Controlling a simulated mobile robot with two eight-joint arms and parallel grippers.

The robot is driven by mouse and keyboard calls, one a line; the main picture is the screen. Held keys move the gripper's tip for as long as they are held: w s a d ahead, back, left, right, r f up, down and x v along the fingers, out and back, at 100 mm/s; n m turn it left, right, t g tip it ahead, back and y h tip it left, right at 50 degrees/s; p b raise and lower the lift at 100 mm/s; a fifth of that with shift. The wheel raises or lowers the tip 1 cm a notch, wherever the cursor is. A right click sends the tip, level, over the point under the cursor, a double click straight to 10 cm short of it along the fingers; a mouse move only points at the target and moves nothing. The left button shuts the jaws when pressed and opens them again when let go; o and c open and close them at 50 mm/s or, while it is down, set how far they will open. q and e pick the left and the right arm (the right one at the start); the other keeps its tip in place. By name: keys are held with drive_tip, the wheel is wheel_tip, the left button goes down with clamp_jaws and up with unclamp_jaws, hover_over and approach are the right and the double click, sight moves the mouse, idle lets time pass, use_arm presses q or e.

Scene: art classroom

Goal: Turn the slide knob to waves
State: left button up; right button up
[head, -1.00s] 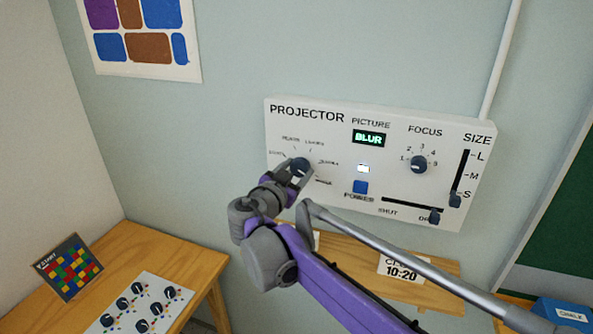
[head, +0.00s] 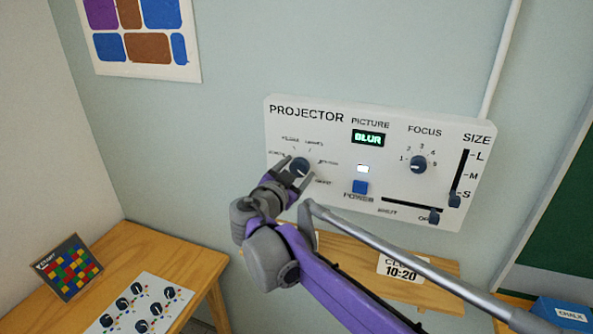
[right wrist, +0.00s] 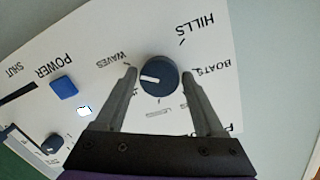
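The slide knob (head: 300,166) is a round dark blue dial at the left of the white projector panel (head: 330,132). In the right wrist view the knob (right wrist: 164,88) has a white pointer turned to the picture's left, towards the side of the WAVES label (right wrist: 113,62). The left finger hides the marking between pointer and label. My right gripper (head: 293,170) is open at the knob, with one finger on each side. In the right wrist view small gaps show between the fingers (right wrist: 160,73) and the knob. My left gripper is not in view.
The panel also has a POWER button (head: 360,187), a focus knob (head: 418,164), a SHUT slider (head: 434,216), a size slider (head: 455,200) and a display (head: 368,138) reading BLUR. A wooden shelf (head: 345,262) is below. A table (head: 130,245) stands at left.

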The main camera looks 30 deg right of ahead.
drive_tip(key=shift+o, duration=0.9)
drive_tip(key=v, duration=1)
drive_tip(key=shift+s+a, duration=0.2)
drive_tip(key=shift+a, duration=0.15)
